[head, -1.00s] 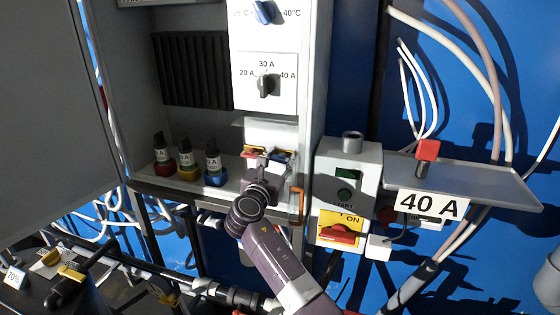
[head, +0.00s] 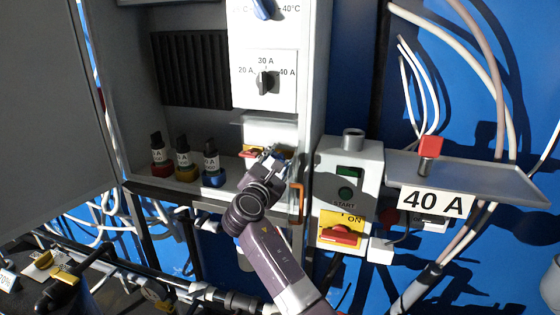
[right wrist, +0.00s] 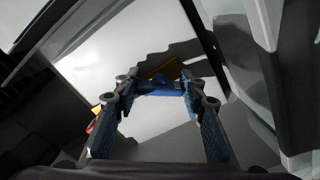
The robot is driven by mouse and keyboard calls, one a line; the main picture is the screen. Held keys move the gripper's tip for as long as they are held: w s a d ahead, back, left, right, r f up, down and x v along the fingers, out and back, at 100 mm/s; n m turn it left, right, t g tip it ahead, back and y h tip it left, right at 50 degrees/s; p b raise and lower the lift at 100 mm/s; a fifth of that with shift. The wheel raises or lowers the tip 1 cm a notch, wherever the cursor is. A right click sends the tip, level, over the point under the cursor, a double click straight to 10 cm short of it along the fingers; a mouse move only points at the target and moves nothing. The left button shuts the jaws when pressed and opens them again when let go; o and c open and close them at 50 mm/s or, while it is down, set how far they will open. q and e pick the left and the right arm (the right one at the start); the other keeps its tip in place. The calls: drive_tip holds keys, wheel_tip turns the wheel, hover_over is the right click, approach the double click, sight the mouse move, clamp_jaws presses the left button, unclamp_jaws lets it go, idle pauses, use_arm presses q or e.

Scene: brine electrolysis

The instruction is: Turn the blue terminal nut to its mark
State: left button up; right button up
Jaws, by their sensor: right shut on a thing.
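My right gripper (head: 268,163) reaches into the lower part of the open cabinet, in front of a white terminal block (head: 270,130). In the right wrist view its two fingers (right wrist: 157,98) are closed on the blue terminal nut (right wrist: 155,88). In the head view the gripper largely covers this nut, and its mark cannot be made out. A red terminal with a yellow part (head: 248,153) sits just left of the gripper, free of it. My left gripper is not in view.
An orange handle (head: 297,203) and a START switch box (head: 350,160) lie to the right. A shelf marked 40 A (head: 480,183) holds a red-topped piece (head: 428,150).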

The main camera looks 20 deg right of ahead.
drive_tip(key=o, duration=1.2)
drive_tip(key=v, duration=1.2)
